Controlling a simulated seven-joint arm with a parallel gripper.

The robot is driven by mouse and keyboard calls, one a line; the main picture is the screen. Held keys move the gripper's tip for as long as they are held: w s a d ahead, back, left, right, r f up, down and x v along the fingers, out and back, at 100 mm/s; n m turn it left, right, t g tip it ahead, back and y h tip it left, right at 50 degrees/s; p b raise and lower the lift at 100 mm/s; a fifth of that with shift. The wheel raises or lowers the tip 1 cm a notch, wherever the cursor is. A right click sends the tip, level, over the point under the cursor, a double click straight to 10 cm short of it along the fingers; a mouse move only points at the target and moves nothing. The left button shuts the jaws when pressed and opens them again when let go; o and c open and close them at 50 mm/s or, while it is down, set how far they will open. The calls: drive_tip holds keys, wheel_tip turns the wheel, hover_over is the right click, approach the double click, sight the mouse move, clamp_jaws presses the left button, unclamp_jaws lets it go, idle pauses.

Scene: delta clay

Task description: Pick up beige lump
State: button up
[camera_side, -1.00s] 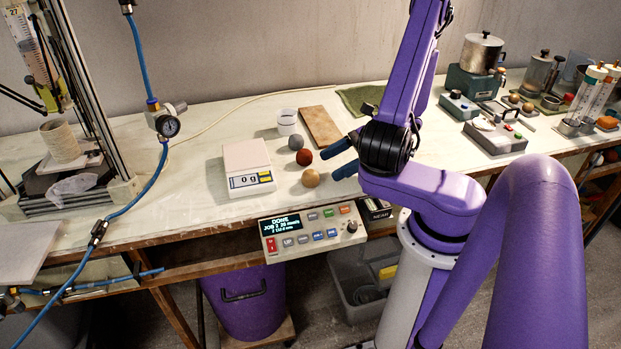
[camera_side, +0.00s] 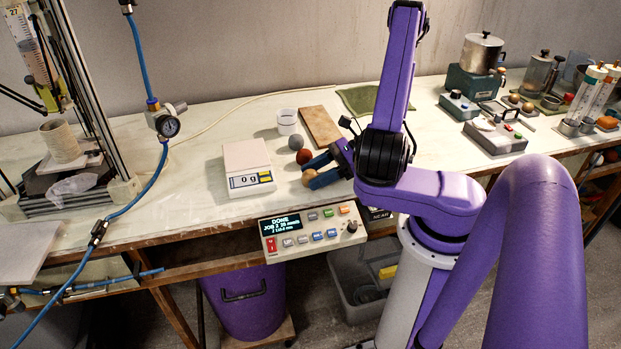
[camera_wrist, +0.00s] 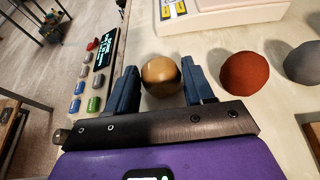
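The beige lump (camera_wrist: 161,77) is a tan ball on the bench, between the two fingers of my gripper (camera_wrist: 161,85) in the wrist view. In the side view the beige lump (camera_side: 311,178) is partly hidden by the fingers of my gripper (camera_side: 318,172). The fingers are spread to either side of it, with a narrow gap showing at the right finger; contact on the left is hard to tell. A rust-red lump (camera_side: 304,156) and a grey lump (camera_side: 295,142) lie behind it in the side view.
A white scale (camera_side: 247,167) reading 0 g stands left of the lumps. A white cup (camera_side: 287,121) and a wooden board (camera_side: 320,128) are behind them. A control panel (camera_side: 312,232) is at the front edge. The bench left of the scale is fairly clear.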

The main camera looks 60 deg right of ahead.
drive_tip(key=c, duration=0.5)
drive_tip(key=shift+r, duration=0.15)
